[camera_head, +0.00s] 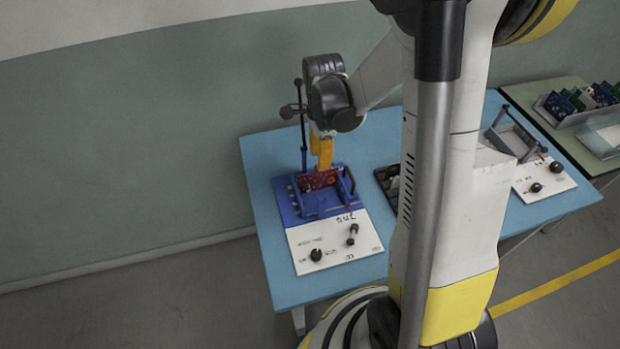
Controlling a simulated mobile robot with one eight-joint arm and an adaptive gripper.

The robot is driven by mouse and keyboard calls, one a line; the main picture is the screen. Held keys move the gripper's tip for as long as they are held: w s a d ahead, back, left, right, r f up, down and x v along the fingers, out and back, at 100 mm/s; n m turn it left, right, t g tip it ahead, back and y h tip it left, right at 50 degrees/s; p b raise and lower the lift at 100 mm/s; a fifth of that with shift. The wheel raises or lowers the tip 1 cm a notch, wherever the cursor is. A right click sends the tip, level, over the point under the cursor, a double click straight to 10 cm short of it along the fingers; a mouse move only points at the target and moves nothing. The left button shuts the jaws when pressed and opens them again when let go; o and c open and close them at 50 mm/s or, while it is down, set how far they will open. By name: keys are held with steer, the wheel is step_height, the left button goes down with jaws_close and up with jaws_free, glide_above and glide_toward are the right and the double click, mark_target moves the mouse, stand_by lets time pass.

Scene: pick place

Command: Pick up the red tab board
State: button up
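The red tab board (318,180) sits in a blue fixture (313,212) on the left part of the blue table. It looks like a small dark red board standing along the back part of the fixture. My gripper (325,166), with orange-yellow fingers, points down from above right at the board's upper edge. The fingertips overlap the board in this view. Whether they close on it or only stand around it is too small to tell.
A white control panel (333,243) with black knobs joins the fixture's front. A second fixture (514,140) and panel stand at the right. A green table (550,122) with a rack of boards (580,102) lies beyond. My arm hides the table's middle. A thin black post (301,125) rises beside the gripper.

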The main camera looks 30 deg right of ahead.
mark_target(318, 172)
steer(key=f+b, duration=0.1)
steer(key=f, duration=0.1)
steer(key=f+b, duration=0.1)
steer(key=f, duration=0.1)
steer(key=f+b, duration=0.1)
steer(key=f, duration=0.2)
steer(key=shift+s+a+f, duration=0.1)
steer(key=shift+a, duration=0.25)
jaws_close()
